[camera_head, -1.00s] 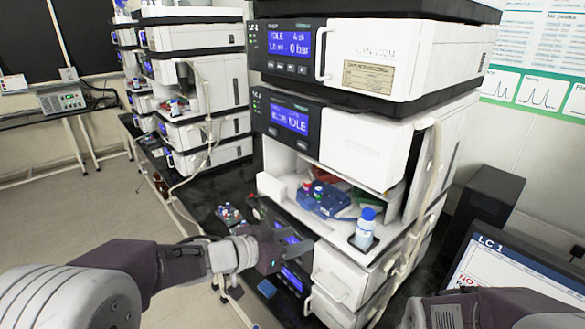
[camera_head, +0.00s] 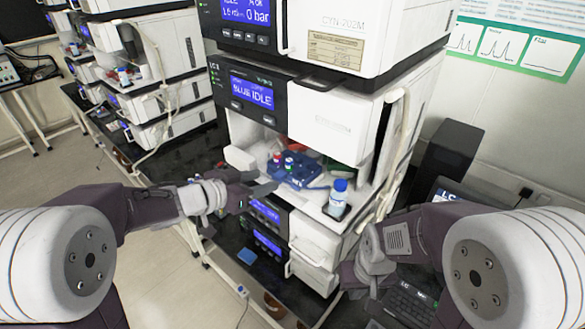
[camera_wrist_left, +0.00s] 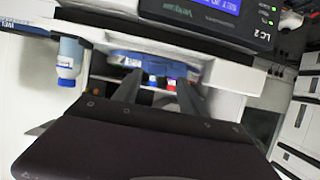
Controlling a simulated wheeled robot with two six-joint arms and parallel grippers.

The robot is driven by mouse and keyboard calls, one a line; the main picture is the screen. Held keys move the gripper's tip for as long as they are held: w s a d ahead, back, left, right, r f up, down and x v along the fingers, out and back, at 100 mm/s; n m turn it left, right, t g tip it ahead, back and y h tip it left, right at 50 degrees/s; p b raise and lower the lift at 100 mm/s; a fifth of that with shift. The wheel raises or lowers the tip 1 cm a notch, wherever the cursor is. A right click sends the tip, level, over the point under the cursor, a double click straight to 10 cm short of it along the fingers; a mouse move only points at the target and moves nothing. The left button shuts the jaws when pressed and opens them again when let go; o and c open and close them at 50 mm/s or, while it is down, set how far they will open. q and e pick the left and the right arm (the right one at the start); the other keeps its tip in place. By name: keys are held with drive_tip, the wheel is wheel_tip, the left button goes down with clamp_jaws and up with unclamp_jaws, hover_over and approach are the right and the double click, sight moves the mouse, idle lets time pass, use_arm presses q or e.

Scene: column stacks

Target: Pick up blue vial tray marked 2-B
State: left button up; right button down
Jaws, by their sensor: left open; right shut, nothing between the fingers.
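The blue vial tray (camera_head: 290,177) sits on the white shelf in the open bay of the nearest instrument stack, with red- and blue-capped vials in it. The 2-B mark is not readable. My left gripper (camera_head: 262,181) is open just left of the tray, at about its height. In the left wrist view, the tray (camera_wrist_left: 150,65) shows ahead, roughly between the two dark fingers; I cannot tell if they touch it. My right gripper (camera_head: 358,281) is shut and empty, low at the right of the stack.
A blue-capped bottle (camera_head: 338,200) stands right of the tray, near the shelf's front; it also shows in the left wrist view (camera_wrist_left: 68,60). A small blue item (camera_head: 246,257) lies on the black bench. A keyboard (camera_head: 408,302) lies right. Another stack stands behind left.

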sight(276, 178)
use_arm(q)
drive_tip(key=x, duration=0.4)
drive_tip(key=shift+d+f, duration=0.15)
drive_tip(key=shift+d, duration=0.3)
drive_tip(key=shift+w, duration=0.15)
drive_tip(key=shift+s, duration=0.25)
clamp_jaws()
drive_tip(key=shift+w, duration=0.1)
wheel_tip(276, 178, up, 10)
drive_tip(key=p, duration=0.4)
